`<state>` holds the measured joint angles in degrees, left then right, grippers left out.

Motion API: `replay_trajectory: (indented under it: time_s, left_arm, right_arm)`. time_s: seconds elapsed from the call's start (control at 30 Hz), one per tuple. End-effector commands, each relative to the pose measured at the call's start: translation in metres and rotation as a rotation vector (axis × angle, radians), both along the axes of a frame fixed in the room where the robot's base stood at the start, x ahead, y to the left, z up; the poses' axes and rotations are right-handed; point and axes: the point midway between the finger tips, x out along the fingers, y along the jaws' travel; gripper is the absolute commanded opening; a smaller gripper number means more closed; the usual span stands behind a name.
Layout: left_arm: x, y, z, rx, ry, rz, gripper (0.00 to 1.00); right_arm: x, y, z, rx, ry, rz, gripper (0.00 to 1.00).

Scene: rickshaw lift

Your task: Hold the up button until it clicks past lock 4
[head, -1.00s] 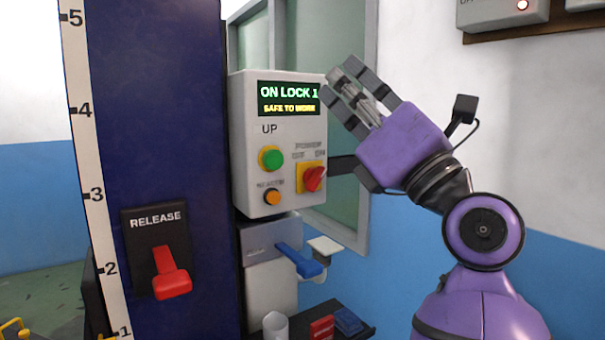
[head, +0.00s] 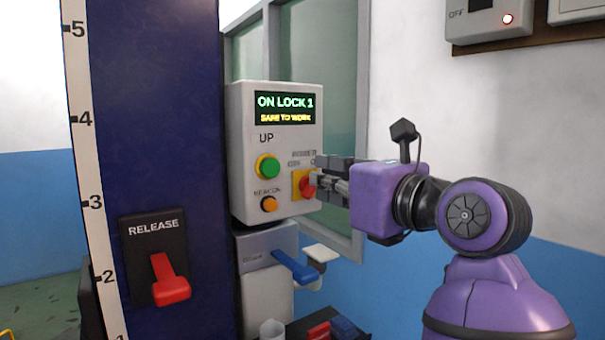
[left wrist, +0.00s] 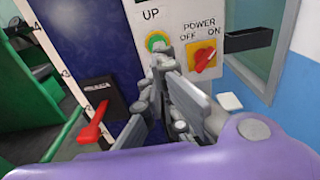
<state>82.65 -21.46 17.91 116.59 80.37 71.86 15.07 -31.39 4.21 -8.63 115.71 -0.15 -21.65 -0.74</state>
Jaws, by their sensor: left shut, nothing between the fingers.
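The grey control box (head: 243,120) carries a display (head: 285,108) reading "ON LOCK 1, SAFE TO WORK". Below the UP label is the green up button (head: 268,167) in a yellow ring; it also shows in the left wrist view (left wrist: 155,40). My left gripper (head: 318,172) is shut and empty, its fingers pointing left in front of the red power switch (head: 306,186), right of the green button. In the left wrist view the fingertips (left wrist: 165,64) appear just below the green button and partly overlap it; I cannot tell whether they touch. My right gripper is not in view.
An orange beacon button (head: 269,204) is below the green one. A red release lever (head: 170,281) is on the blue column (head: 155,120), beside a number scale (head: 78,160). A blue lever (head: 295,267) sticks out under the box. A window (head: 340,110) stands behind.

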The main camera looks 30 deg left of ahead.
Motion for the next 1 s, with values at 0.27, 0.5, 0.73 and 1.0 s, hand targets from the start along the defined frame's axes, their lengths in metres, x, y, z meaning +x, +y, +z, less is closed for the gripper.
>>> replay_trajectory:
  time_s: [0.27,0.5,0.73,1.0]
  left_arm:
    - [0.019,0.05,0.003,0.002,-0.002,0.005,0.0]
    - [0.038,0.094,0.002,0.002,-0.002,0.003,0.0]
    - [0.048,0.117,-0.001,0.002,0.0,0.001,0.0]
    - [0.05,0.121,-0.003,0.001,0.001,0.0,0.0]
  right_arm:
    - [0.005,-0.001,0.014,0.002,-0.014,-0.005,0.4]
    - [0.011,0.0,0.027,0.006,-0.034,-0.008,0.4]
    - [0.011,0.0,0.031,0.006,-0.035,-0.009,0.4]
    - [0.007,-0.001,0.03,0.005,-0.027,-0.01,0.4]
